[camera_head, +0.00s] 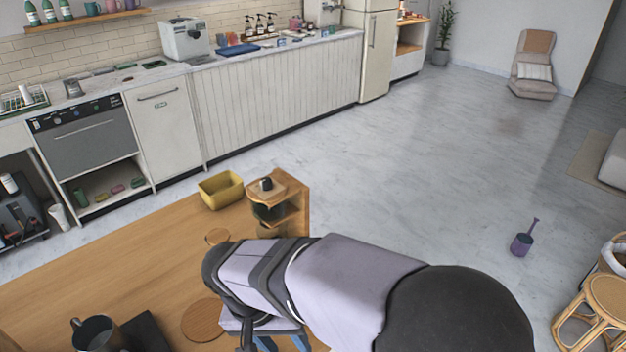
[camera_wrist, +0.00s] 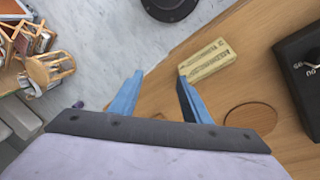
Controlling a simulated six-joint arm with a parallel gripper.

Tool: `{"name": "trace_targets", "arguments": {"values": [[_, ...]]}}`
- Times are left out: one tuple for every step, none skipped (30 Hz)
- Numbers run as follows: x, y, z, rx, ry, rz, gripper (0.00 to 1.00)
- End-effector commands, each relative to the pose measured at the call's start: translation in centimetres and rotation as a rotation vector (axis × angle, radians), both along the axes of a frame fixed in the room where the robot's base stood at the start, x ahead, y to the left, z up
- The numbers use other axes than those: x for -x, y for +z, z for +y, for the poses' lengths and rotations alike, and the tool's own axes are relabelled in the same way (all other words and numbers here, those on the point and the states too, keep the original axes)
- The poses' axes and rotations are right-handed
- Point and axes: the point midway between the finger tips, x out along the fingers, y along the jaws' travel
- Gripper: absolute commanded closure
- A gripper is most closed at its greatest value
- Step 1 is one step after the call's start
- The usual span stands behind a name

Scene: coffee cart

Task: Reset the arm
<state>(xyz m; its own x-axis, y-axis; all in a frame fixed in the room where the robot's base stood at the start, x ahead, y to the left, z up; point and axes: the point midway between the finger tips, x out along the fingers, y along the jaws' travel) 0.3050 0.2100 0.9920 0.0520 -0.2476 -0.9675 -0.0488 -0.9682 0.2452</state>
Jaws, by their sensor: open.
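My gripper (camera_head: 272,342) hangs above the right part of the wooden counter (camera_head: 110,270) in the head view, mostly hidden behind my arm. In the wrist view, the two blue fingers of my gripper (camera_wrist: 160,75) are spread apart with nothing between them. A pale block with markings (camera_wrist: 207,60) lies on the counter just beyond the right fingertip. A round wooden disc (camera_wrist: 250,117) lies to the right of the fingers.
A dark mug (camera_head: 97,334) stands beside a black flat device (camera_head: 150,330) at the counter's front. A yellow basket (camera_head: 221,190) and a small wooden corner shelf (camera_head: 292,205) with items stand at the far edge. A larger round disc (camera_head: 203,320) lies near my gripper. Marble floor lies beyond.

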Motion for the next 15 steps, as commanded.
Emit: {"name": "trace_targets", "arguments": {"values": [[-0.6,-0.6,-2.2,-0.016,-0.011,0.021,0.57],[-0.9,-0.8,-3.3,-0.029,-0.009,0.033,0.57],[-1.1,-1.2,-4.8,-0.044,-0.006,0.050,0.57],[-1.2,-1.4,-6.0,-0.057,-0.004,0.060,0.57],[-1.3,-1.7,-7.2,-0.073,-0.002,0.069,0.57],[-1.3,-2.1,-8.8,-0.091,0.001,0.079,0.57],[-1.3,-2.3,-9.9,-0.106,0.003,0.085,0.57],[-1.2,-2.6,-11.0,-0.121,0.005,0.089,0.57],[-1.0,-3.0,-12.4,-0.140,0.008,0.093,0.57],[-0.8,-3.2,-13.4,-0.153,0.011,0.095,0.57],[-0.6,-3.5,-14.4,-0.166,0.014,0.094,0.57],[-0.2,-3.8,-15.5,-0.182,0.016,0.093,0.57],[0.0,-4.1,-16.3,-0.191,0.019,0.091,0.57],[0.3,-4.3,-17.0,-0.200,0.021,0.089,0.57],[0.7,-4.5,-17.9,-0.212,0.025,0.085,0.57]]}}
